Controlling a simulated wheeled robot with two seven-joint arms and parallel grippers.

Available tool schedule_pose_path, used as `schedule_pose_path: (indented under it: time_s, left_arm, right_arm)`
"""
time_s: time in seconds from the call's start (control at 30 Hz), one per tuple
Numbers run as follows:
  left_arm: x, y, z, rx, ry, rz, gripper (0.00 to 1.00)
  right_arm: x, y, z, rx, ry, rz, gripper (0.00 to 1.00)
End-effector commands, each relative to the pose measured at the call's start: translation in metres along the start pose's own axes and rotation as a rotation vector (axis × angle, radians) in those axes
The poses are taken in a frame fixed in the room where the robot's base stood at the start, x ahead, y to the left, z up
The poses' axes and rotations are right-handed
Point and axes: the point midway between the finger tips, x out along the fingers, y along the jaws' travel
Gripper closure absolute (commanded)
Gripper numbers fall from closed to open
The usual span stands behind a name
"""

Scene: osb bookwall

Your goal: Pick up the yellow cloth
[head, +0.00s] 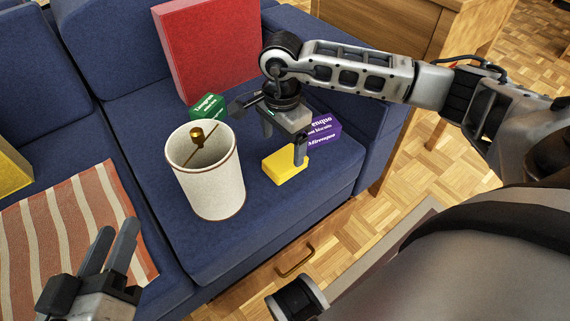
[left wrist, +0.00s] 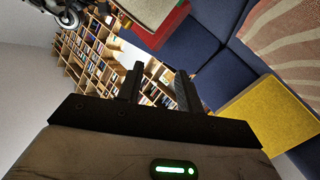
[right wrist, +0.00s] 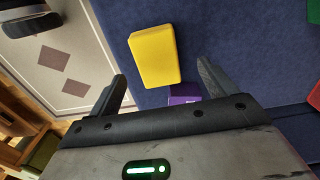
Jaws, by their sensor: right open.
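The yellow cloth (head: 284,168) looks like a small folded rectangular block lying on the blue sofa seat near its front edge. My right gripper (head: 285,146) is open, pointing down just above it and partly covering it. In the right wrist view the cloth (right wrist: 154,55) lies ahead of the open fingertips (right wrist: 161,72), with nothing between the fingers gripping it. My left gripper (head: 117,226) is open and empty at the lower left, over the sofa's front, away from the cloth.
A cream lampshade-like cylinder (head: 212,180) stands left of the cloth. A purple box (head: 322,131) and a green box (head: 207,106) lie behind it. A red panel (head: 210,45) leans at the backrest. A striped blanket (head: 65,225) and mustard cushion (head: 12,168) are at left.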

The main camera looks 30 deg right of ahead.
Motion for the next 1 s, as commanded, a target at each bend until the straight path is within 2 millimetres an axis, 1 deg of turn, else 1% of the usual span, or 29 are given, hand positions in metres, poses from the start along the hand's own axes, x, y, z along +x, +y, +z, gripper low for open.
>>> schedule_pose_path:
  time_s: [0.17,0.23,0.27,0.3,0.33,0.43,0.6,0.67,0.7,0.77,0.8,1.0]
  left_arm:
    - [0.001,-0.002,0.008,-0.035,0.009,0.017,0.64]
    - [0.001,-0.001,0.008,-0.052,0.024,0.029,0.64]
    - [0.002,0.001,0.000,-0.044,0.051,0.038,0.64]
    - [0.004,0.004,-0.015,0.008,0.107,0.053,0.64]
    - [0.005,0.004,-0.019,0.032,0.129,0.058,0.64]
    - [0.006,0.005,-0.025,0.063,0.153,0.060,0.64]
    - [0.006,0.004,-0.024,0.063,0.149,0.058,0.64]
    - [0.006,0.004,-0.024,0.063,0.148,0.057,0.64]
    - [0.006,0.004,-0.024,0.063,0.148,0.057,0.64]
    - [0.006,0.004,-0.024,0.063,0.147,0.057,0.64]
    - [0.006,0.004,-0.024,0.063,0.147,0.057,0.64]
    - [0.006,0.004,-0.024,0.063,0.146,0.057,0.64]
  right_arm:
    - [0.024,0.004,-0.002,0.001,0.001,0.003,0.16]
    - [0.035,0.006,-0.003,0.001,0.000,0.003,0.16]
    - [0.039,0.006,-0.003,0.001,-0.001,0.002,0.16]
    - [0.044,0.006,-0.003,0.001,0.000,0.002,0.16]
    - [0.048,0.006,-0.003,0.001,0.000,0.002,0.16]
    - [0.051,0.005,-0.003,0.001,0.000,0.000,0.16]
    - [0.050,0.005,-0.003,0.000,0.000,0.000,0.16]
    - [0.050,0.005,-0.003,0.001,0.000,0.000,0.33]
    - [0.050,0.005,-0.003,0.001,0.000,0.000,0.44]
    - [0.050,0.005,-0.003,0.001,0.000,0.000,0.61]
    - [0.050,0.005,-0.003,0.001,0.000,0.000,0.65]
    - [0.049,0.005,-0.003,0.001,0.000,0.000,0.65]
